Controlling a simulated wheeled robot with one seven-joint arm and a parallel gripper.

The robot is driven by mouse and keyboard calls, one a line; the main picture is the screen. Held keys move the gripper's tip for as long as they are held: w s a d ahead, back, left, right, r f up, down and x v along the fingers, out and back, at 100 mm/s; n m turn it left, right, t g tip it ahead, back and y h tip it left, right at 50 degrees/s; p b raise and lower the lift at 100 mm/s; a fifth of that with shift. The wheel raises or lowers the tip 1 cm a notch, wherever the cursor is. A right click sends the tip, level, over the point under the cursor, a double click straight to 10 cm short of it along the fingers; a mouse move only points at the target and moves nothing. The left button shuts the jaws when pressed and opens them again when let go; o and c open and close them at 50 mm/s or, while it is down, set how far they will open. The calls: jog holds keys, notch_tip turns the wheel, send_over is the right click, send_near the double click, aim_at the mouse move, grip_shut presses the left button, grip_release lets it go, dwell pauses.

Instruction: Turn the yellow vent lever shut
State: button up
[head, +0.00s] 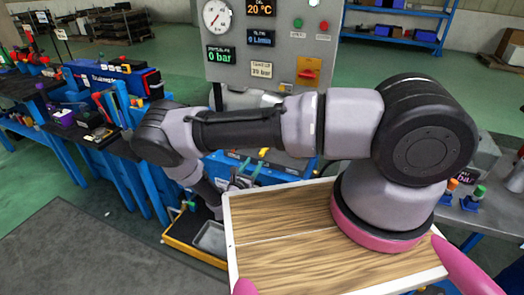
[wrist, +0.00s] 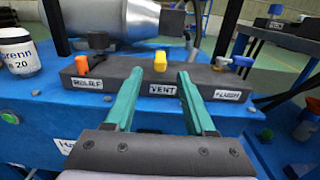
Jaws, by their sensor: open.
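The yellow vent lever (wrist: 160,61) stands on a dark grey valve block (wrist: 142,88), above the label "VENT", in the wrist view. My gripper (wrist: 155,75) is open, with its two teal fingers pointing at the block. The lever shows between and just beyond the fingertips; nothing is held. Whether the fingers touch the block is hard to tell.
A shiny metal cylinder (wrist: 120,18) lies behind the block. A white jar (wrist: 17,50) stands at the left. A panel (head: 265,45) with a gauge and displays, one reading 0 bar, rises behind my arm. A yellow-edged tray (head: 209,238) sits low at the front.

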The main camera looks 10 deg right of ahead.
jog(key=x, duration=1)
jog(key=shift+d, duration=0.1)
jog(key=shift+r, duration=0.1)
grip_shut()
dwell(1.0)
